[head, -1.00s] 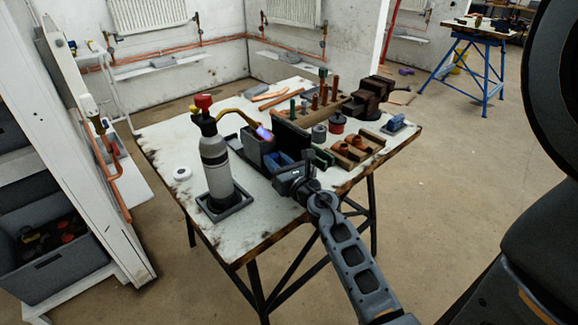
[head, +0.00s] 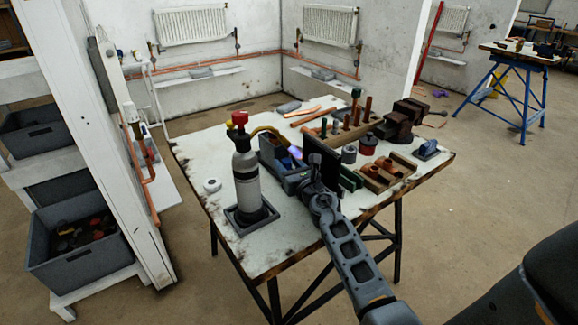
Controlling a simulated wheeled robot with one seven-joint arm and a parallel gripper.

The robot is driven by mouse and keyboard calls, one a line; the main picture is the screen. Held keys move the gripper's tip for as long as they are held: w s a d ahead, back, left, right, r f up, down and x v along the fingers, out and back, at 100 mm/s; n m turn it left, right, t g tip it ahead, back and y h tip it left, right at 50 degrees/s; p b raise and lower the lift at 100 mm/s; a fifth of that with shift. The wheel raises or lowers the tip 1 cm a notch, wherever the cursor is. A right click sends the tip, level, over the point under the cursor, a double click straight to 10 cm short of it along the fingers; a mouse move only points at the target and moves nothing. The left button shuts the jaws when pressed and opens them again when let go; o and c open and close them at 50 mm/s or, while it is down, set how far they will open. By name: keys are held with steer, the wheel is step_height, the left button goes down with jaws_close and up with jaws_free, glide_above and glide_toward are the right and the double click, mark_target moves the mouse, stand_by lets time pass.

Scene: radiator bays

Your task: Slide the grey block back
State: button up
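More than one grey block is in view, and I cannot tell which the task means. One grey block (head: 289,107) lies near the back edge of the workbench. Another grey block (head: 200,72) sits on the left wall shelf, and a third grey block (head: 322,74) sits on the right wall shelf. My gripper (head: 314,182) is over the front part of the bench, near the grey box and in front of the dark upright plate. It is well short of all three blocks. Its fingertips are hidden or too small to make out.
A gas cylinder torch (head: 246,175) stands in a grey tray, its glowing tip by a grey box (head: 272,150). A dark upright plate (head: 324,158), a fittings rack (head: 386,172) and a vise (head: 400,121) crowd the bench (head: 265,255). Its left part is mostly clear.

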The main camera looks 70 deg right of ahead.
steer(key=shift+o, duration=0.5)
steer(key=shift+s+a, duration=0.1)
steer(key=v, duration=0.7)
steer(key=shift+s+a, duration=0.2)
steer(key=shift+a, duration=0.05)
